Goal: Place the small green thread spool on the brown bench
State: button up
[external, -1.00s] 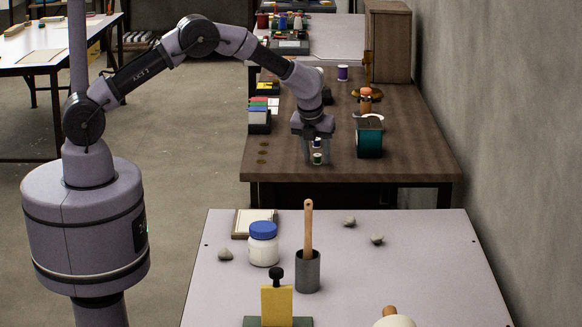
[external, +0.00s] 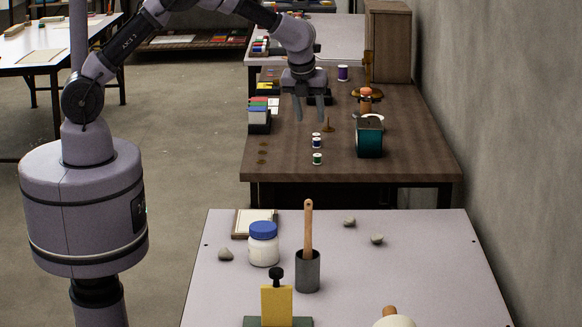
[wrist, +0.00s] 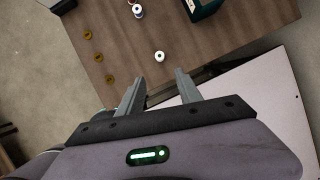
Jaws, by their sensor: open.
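The small green thread spool (external: 317,159) stands upright near the front edge of the brown bench (external: 400,170), with nothing holding it. In the wrist view the spool seen from above (wrist: 159,57) lies beyond the gap between the fingertips. My gripper (external: 311,120) is open and empty, raised above the bench. Its fingers also show in the wrist view (wrist: 157,85), spread apart. A blue-and-white spool (external: 317,140) stands just behind the green one, and it also shows in the wrist view (wrist: 137,11).
A teal box (external: 369,137) stands right of the spools. Stacked coloured boxes (external: 259,115) stand at the left edge. Several flat brown discs (external: 263,153) lie at the front left. A pale table (external: 400,270) with a jar (external: 263,246) stands in front.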

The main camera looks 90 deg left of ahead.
jog(key=s+d+r+n+t, duration=0.1)
jog(key=s+d+r+n, duration=0.55)
jog(key=r, duration=0.55)
jog(key=s+d+r+n+t+h, duration=0.1)
jog(key=s+d+r+n, duration=0.2)
jog(key=s, duration=0.5)
jog(key=s+d+r+n+t, duration=0.1)
jog(key=s+d+r, duration=0.2)
jog(key=s+d, duration=0.3)
jog(key=s+d+f+n, duration=0.1)
jog(key=s+n, duration=0.1)
jog(key=s, duration=0.4)
jog(key=s+d+f+n+t+h, duration=0.1)
jog(key=s+f+n, duration=0.1)
jog(key=s, duration=0.4)
jog(key=shift+s+d+f+n, duration=0.25)
jog(key=shift+n, duration=0.6)
